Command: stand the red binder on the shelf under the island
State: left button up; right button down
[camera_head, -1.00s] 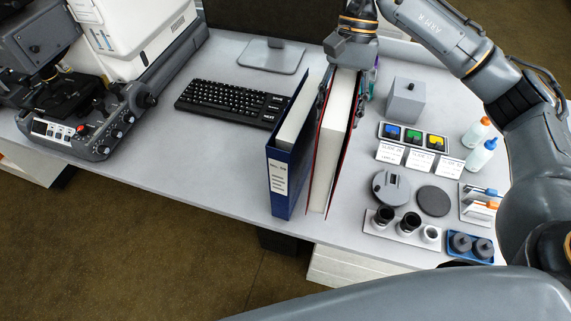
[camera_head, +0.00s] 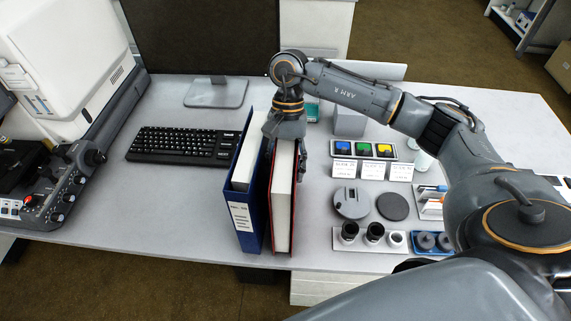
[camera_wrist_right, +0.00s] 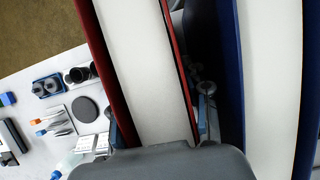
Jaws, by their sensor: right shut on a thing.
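The red binder (camera_head: 283,205) stands upright on the table, its white page block showing between red covers. My right gripper (camera_head: 286,145) reaches down from above at its far end and is shut on it. In the right wrist view the red binder (camera_wrist_right: 140,70) fills the middle, in front of the grey gripper body (camera_wrist_right: 165,163). The blue binder (camera_head: 247,200) stands upright just left of the red one, with a narrow gap between them. It also shows in the right wrist view (camera_wrist_right: 231,70). My left gripper is not in view. The shelf under the island is not recognisable.
A keyboard (camera_head: 183,145) and monitor (camera_head: 205,40) are left and behind. A microscope (camera_head: 60,185) stands far left. Right of the binders are a round grey part (camera_head: 351,203), a black disc (camera_head: 392,207), an eyepiece tray (camera_head: 368,246) and colored filters (camera_head: 363,149). White drawers (camera_head: 318,289) show below the table.

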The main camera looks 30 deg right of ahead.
jog(key=shift+f, duration=0.1)
jog(key=c, duration=0.9)
grip_release()
jog(key=shift+c, duration=0.2)
